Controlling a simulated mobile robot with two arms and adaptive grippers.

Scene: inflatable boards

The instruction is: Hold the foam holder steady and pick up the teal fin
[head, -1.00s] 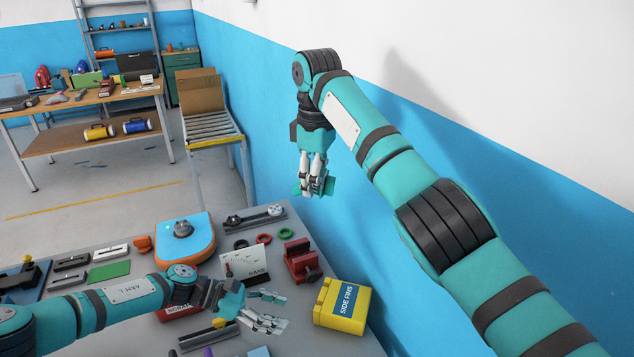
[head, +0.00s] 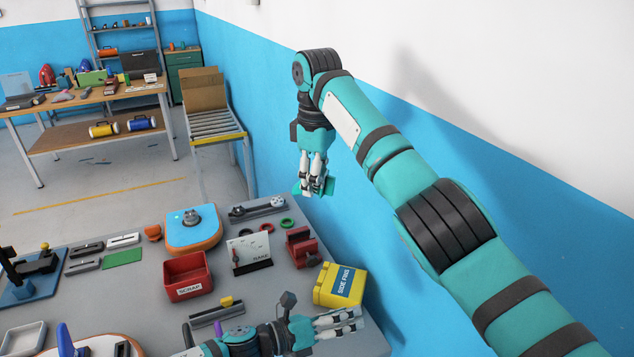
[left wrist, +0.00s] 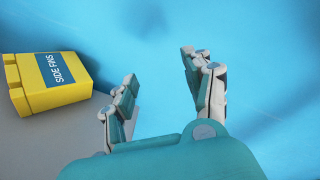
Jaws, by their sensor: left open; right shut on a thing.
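A yellow block labelled SIDE FINS (head: 326,284), which may be the foam holder, stands near the table's right edge. It also shows at the left of the left wrist view (left wrist: 15,82). My left gripper (head: 340,323) is open and empty in front of the block, over the right edge of the table; its fingers (left wrist: 155,95) are apart from the block.
A red SCRAP bin (head: 188,276), a white gauge card (head: 248,252), a red clamp (head: 300,246) and an orange-blue board piece (head: 193,232) stand on the grey table (head: 130,280). A blue wall (head: 450,290) rises close on the right.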

